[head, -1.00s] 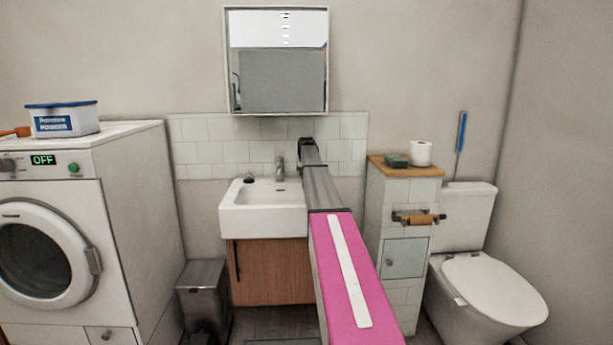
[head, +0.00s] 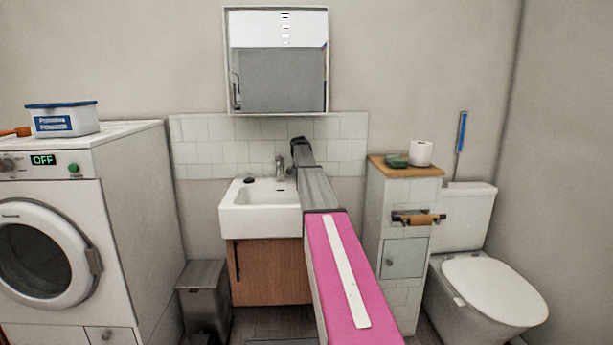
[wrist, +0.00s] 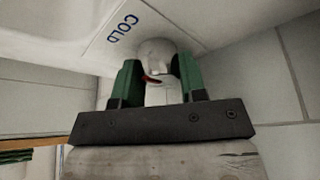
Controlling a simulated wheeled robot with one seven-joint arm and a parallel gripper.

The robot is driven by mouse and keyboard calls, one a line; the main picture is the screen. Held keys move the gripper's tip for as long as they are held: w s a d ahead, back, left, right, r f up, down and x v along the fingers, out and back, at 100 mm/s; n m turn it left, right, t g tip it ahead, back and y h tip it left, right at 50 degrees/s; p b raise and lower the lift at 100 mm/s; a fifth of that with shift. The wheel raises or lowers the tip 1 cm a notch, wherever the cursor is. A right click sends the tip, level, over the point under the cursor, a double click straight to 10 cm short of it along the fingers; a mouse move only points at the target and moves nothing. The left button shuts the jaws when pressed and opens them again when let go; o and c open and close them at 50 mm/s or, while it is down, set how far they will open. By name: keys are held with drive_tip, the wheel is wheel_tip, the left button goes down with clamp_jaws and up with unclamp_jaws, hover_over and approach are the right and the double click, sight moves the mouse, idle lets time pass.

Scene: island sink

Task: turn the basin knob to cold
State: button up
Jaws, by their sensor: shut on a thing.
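The basin (head: 260,222) is white and stands on a wooden cabinet below the mirror, with a grey tap (head: 280,166) at its back. In the wrist view the pale, rounded basin knob (wrist: 155,48) sits beside a blue "COLD" label (wrist: 122,28). A small red mark shows on the knob. The green fingers of my gripper (wrist: 157,74) are on either side of the knob and shut on it. In the head view my arm reaches to the right of the tap. My arm hides the basin's right edge, and the knob cannot be made out there.
A washing machine (head: 60,235) stands at the left, with a bin (head: 204,295) between it and the basin. A tiled cabinet (head: 405,215) and a toilet (head: 490,285) stand close on the right. A mirror (head: 277,60) hangs above the basin.

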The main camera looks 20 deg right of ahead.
idle(0.3)
drive_tip(key=o, duration=0.9)
drive_tip(key=v, duration=0.7)
drive_tip(key=shift+r, duration=0.25)
drive_tip(key=shift+s, duration=0.1)
